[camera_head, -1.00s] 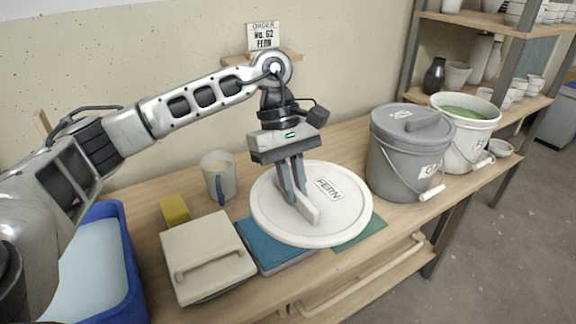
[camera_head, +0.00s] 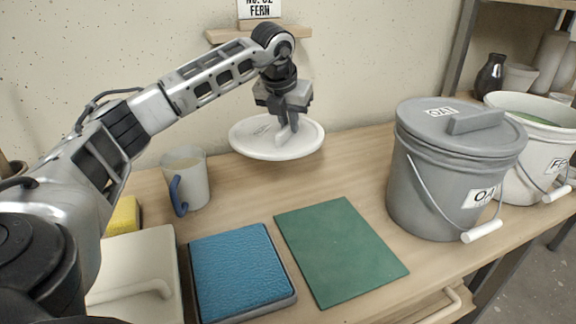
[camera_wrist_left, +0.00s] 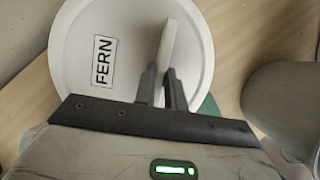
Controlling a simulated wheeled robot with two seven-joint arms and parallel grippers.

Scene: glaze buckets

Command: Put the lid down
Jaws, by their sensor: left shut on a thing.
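My left gripper (camera_head: 288,129) is shut on the bar handle of the round white lid (camera_head: 250,139). The lid is roughly level near the back of the table by the wall; I cannot tell whether it touches the tabletop. In the left wrist view the lid (camera_wrist_left: 82,28) shows its FERN label, and the fingers (camera_wrist_left: 162,85) close on the white handle. The open white bucket (camera_head: 545,150) with green glaze stands at the far right, its label partly cut off. My right gripper is not in view.
A grey lidded bucket (camera_head: 430,190) stands right of a bare green mat (camera_head: 340,250). A blue pad (camera_head: 238,265), a cream lidded box (camera_head: 140,265), a yellow sponge (camera_head: 122,216) and a mug (camera_head: 193,183) are to the left. Bare wood (camera_head: 350,165) lies right of the lid.

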